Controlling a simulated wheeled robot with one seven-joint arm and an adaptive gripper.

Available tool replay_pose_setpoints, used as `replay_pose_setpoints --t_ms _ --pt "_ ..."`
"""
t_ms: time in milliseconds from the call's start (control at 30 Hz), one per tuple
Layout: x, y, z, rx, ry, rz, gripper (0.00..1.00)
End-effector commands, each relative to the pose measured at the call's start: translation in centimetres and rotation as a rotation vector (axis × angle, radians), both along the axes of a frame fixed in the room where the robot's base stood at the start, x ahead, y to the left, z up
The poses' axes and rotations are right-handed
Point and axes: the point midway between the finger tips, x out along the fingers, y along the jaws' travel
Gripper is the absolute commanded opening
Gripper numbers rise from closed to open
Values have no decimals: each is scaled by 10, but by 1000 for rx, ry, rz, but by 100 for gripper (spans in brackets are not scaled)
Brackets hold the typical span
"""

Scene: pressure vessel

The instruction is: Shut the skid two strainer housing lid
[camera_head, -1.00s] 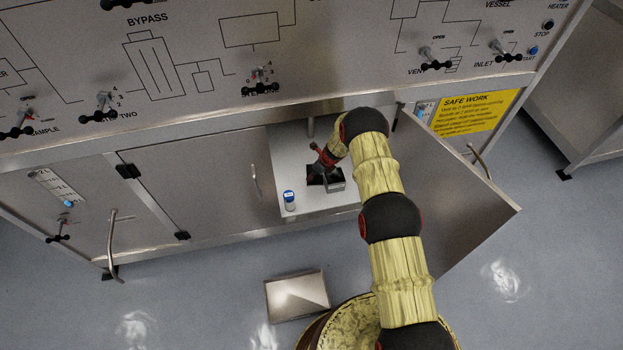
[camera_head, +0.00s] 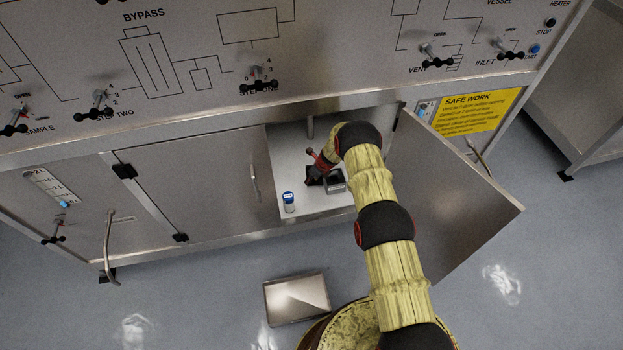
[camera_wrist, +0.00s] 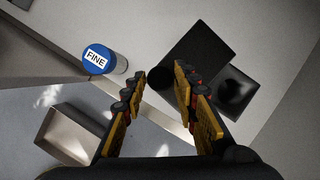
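The strainer housing (camera_head: 335,182) is a small dark open-topped box on the pale cabinet shelf; it also shows in the wrist view (camera_wrist: 238,92). A flat black square plate (camera_wrist: 200,57), apparently its lid swung open, lies beside the box opening in the wrist view.
A blue-capped canister (camera_head: 289,202) labelled FINE (camera_wrist: 97,58) stands on the shelf, left of my gripper. The cabinet door (camera_head: 450,200) is open on the right. A metal box (camera_head: 297,298) sits on the floor. The console overhangs the shelf.

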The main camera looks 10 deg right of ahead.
Motion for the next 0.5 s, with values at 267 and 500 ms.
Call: replay_pose_setpoints --t_ms 267,500 --pt "0 0 0 0 0 0 12" --pt "0 0 0 0 0 0 0"
